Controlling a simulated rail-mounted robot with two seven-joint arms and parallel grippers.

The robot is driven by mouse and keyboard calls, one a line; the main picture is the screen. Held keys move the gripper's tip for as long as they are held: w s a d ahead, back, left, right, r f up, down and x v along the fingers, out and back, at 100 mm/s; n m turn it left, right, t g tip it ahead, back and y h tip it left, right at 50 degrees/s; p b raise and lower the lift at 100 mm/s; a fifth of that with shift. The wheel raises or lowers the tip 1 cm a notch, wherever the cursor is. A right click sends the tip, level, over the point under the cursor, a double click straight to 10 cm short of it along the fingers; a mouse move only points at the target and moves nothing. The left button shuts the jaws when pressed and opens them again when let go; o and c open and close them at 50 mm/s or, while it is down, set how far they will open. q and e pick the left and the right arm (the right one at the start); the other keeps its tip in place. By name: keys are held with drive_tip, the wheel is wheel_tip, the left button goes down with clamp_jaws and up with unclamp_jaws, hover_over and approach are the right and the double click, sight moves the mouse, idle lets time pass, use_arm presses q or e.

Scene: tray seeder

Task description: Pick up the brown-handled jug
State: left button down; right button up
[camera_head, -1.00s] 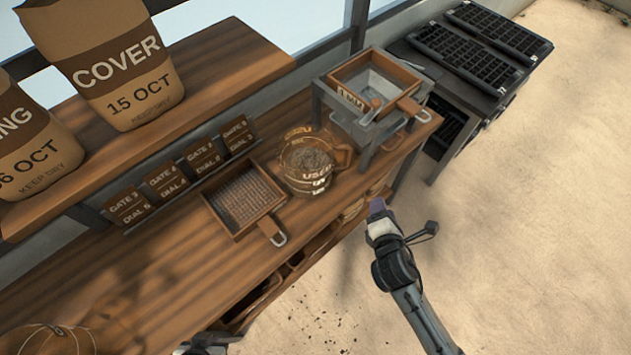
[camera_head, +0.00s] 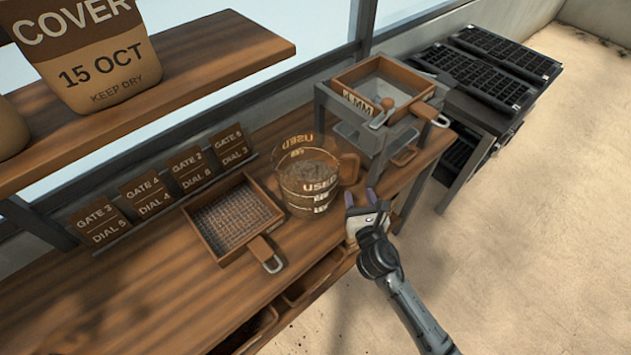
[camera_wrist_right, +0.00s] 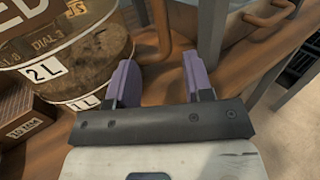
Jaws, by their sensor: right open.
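The jug (camera_head: 308,185) is clear, marked "USED", and partly filled with dark grainy material. It stands upright on the wooden bench, and its brown handle (camera_head: 348,166) is on the right. My right gripper (camera_head: 361,197) is open and empty at the bench's front edge, just right of and in front of the jug. In the right wrist view the jug (camera_wrist_right: 85,55) fills the upper left, with its labels "2L" and "1L". There the brown handle (camera_wrist_right: 162,25) lies beyond the open purple fingers (camera_wrist_right: 160,65), apart from them. My left gripper is out of view.
A sieve with a wooden handle (camera_head: 266,252) lies left of the jug. A grey stand (camera_head: 372,143) holding a "4 MM" sieve is close on the right. Gate and dial cards (camera_head: 193,170) line the back. The bench's left part (camera_head: 150,285) is clear.

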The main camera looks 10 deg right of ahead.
sight(355, 177)
drive_tip(key=shift+w, duration=1.2)
drive_tip(key=w, duration=0.1)
drive_tip(key=w+b, duration=0.1)
drive_tip(key=w, duration=0.1)
drive_tip(key=w+b, duration=0.1)
drive_tip(key=shift+w+d+f, duration=0.1)
drive_tip(key=shift+w+d, duration=0.2)
drive_tip(key=shift+w, duration=0.25)
drive_tip(key=c, duration=0.9)
clamp_jaws()
